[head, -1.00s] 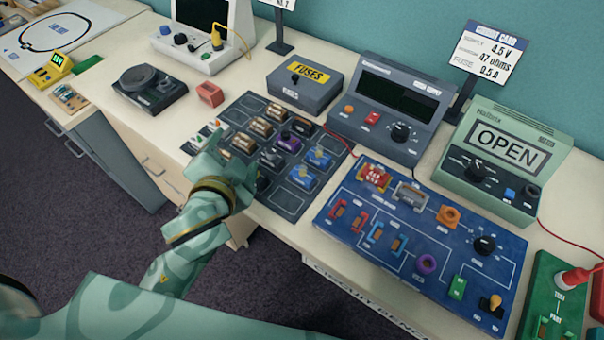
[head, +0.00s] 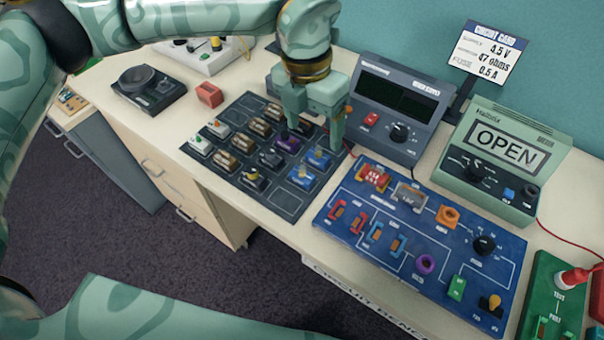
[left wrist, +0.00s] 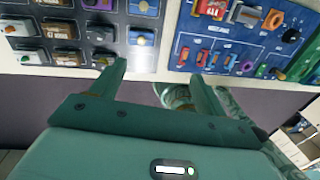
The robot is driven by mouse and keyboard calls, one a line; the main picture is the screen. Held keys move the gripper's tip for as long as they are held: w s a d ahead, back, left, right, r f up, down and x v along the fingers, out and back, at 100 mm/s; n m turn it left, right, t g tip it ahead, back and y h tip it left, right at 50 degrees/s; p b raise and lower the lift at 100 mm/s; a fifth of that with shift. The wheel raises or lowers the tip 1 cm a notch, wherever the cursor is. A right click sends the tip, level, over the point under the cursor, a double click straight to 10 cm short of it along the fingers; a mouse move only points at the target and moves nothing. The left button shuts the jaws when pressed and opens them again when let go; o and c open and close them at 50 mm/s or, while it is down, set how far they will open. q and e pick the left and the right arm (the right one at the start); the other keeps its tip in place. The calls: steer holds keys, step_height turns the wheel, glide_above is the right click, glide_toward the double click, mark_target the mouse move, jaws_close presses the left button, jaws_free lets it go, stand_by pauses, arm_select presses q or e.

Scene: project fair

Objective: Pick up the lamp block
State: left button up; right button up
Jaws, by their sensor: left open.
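A dark parts tray (head: 283,208) on the bench holds several small blocks. They include white blocks with coloured tops (head: 200,145), tan blocks (head: 243,142), dark blocks (head: 253,180), a purple block (head: 288,143) and blue blocks with yellowish tops (head: 301,177). No label is readable, so I cannot tell which is the lamp block. My left gripper (head: 314,136) is over the tray's far right part, pointing down, fingers spread, partly hiding the blocks behind it. In the left wrist view the open fingers (left wrist: 156,76) have nothing between them; a blue block (left wrist: 141,38) lies ahead of them.
A blue circuit board (head: 340,228) with fixed parts lies right of the tray. A grey power supply (head: 398,95) and a green meter reading OPEN (head: 490,195) stand behind. A red block (head: 209,95) and a dark speaker unit (head: 150,88) are to the left.

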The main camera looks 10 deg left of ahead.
mark_target(303, 169)
arm_select(q)
steer(key=shift+n+y, duration=0.5)
steer(key=shift+y, duration=0.2)
steer(key=a+f, duration=0.1)
steer(key=f, duration=0.2)
steer(key=w+f+b, duration=0.1)
steer(key=f, duration=0.2)
steer(key=a+f, duration=0.1)
steer(key=f, duration=0.2)
steer(key=shift+w+a+f+b, duration=0.15)
steer(key=shift+w+a+b, duration=0.05)
steer(key=shift+a+b, duration=0.15)
steer(key=f, duration=0.2)
steer(key=f+b, duration=0.1)
steer(key=f, duration=0.3)
steer(key=shift+s+d, duration=0.15)
steer(key=shift+d, duration=0.25)
steer(key=shift+r, duration=0.1)
steer(key=c, duration=1.1)
